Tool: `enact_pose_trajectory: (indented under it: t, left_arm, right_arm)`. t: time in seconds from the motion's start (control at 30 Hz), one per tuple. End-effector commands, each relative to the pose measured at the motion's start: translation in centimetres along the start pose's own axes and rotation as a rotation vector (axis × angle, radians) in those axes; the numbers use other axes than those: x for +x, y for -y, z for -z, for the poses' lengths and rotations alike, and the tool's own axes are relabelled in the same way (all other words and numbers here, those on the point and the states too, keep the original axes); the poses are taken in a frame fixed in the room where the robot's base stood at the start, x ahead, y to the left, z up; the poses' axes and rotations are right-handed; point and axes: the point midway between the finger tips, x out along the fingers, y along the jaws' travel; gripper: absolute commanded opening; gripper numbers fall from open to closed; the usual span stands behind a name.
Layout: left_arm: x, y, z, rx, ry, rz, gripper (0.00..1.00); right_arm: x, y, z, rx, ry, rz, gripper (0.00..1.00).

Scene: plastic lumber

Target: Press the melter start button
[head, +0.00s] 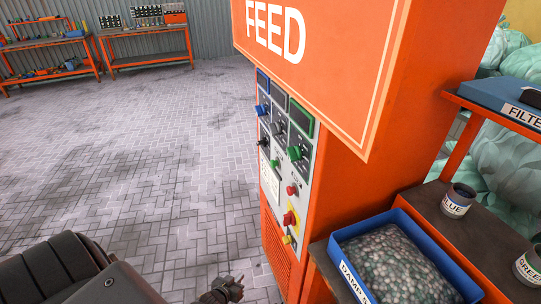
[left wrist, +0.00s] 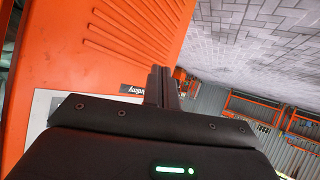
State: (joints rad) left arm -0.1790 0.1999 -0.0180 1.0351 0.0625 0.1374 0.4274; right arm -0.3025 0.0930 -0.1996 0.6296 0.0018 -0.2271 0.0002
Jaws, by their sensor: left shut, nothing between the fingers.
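An orange cabinet (head: 390,140) carries a grey control panel (head: 276,188) on its left-facing side. The panel has a green knob (head: 294,153), blue knobs, a black knob, small green and red buttons, and a red knob on a yellow plate (head: 290,218). The labels are too small to read, so I cannot tell which is the melter start button. My left gripper (head: 236,283) is shut and empty, low and left of the panel, apart from it. In the left wrist view its closed fingers (left wrist: 163,86) point along the vented orange cabinet side. My right gripper is not in view.
An orange FEED sign (head: 320,50) juts out above the panel. A blue bin of pellets (head: 395,215) stands right of the cabinet, near grey cups (head: 458,200). Orange workbenches (head: 145,45) stand far back. The paved floor left of the cabinet is clear.

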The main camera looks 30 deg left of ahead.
Motion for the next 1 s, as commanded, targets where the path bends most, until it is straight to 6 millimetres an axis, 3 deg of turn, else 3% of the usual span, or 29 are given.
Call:
enact_pose_trajectory:
  t: [0.03,0.3,0.5,0.6,0.7,0.83,1.0]
  left_arm:
    - [-0.1,-0.1,4.3,-0.029,-0.071,-0.009,0.0]
    - [-1.8,0.2,23.1,-0.185,-0.444,-0.095,0.0]
    - [-4.8,0.2,34.0,-0.264,-0.664,-0.184,0.0]
    - [-6.2,0.2,37.5,-0.286,-0.738,-0.219,0.0]
    - [-7.2,0.1,39.7,-0.301,-0.787,-0.245,0.0]
    - [-7.8,0.1,41.0,-0.31,-0.816,-0.261,0.0]
    - [-7.8,0.1,41.2,-0.311,-0.822,-0.265,0.0]
  right_arm:
    - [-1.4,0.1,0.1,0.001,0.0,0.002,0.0]
    - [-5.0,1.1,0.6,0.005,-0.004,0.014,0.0]
    - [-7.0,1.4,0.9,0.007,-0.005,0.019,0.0]
    - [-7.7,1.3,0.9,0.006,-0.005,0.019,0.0]
    - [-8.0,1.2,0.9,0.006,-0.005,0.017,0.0]
    - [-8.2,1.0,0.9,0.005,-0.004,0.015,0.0]
    - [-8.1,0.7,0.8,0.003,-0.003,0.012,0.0]
